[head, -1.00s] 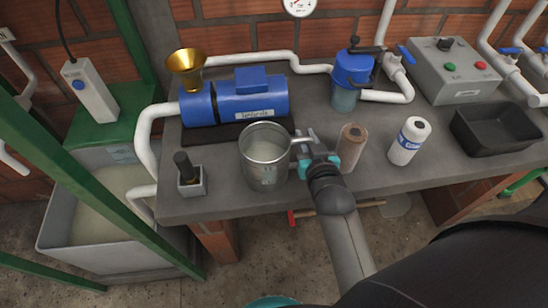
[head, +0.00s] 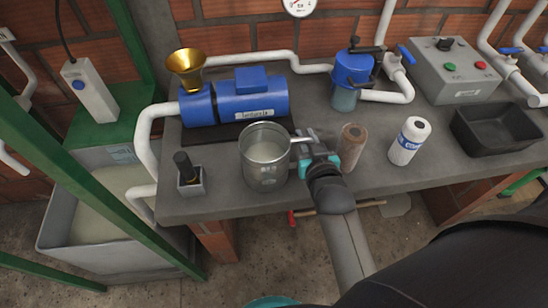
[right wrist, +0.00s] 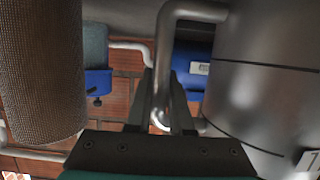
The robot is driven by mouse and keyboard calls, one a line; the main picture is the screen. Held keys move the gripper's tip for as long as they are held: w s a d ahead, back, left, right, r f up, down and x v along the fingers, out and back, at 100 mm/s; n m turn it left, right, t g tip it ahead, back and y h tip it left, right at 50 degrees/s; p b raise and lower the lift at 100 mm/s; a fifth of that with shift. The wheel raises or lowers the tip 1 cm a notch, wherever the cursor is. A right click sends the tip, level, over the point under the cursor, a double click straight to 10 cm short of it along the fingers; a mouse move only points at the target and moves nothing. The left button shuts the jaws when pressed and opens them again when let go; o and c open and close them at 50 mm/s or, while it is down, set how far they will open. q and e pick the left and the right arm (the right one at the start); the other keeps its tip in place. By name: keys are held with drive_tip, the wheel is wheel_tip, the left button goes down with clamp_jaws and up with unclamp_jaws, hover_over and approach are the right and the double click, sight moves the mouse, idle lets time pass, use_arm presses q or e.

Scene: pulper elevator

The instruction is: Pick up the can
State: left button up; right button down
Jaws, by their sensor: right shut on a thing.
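The can (head: 264,172) is a shiny metal mug-like vessel with an open top and a side handle. It stands upright on the grey counter, near its front edge. Its handle (head: 301,139) points right in the head view. My right gripper (head: 307,139) is at the can's right side, shut on the handle. In the right wrist view, the dark fingers (right wrist: 163,105) close around the lower part of the handle (right wrist: 168,50), and the can's body (right wrist: 265,75) fills the right side. My left gripper does not show.
A brown filter cartridge (head: 350,147) stands close to the right of my gripper, and a white cartridge (head: 408,141) stands farther right. A blue pump (head: 235,98) is behind the can. A small grey holder (head: 191,183) is left. A black tray (head: 495,129) sits far right on the counter (head: 225,205).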

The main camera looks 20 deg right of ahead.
drive_tip(key=shift+w+r, duration=0.15)
drive_tip(key=shift+r, duration=0.05)
wheel_tip(320, 180, up, 20)
drive_tip(key=p, duration=0.6)
idle(1.2)
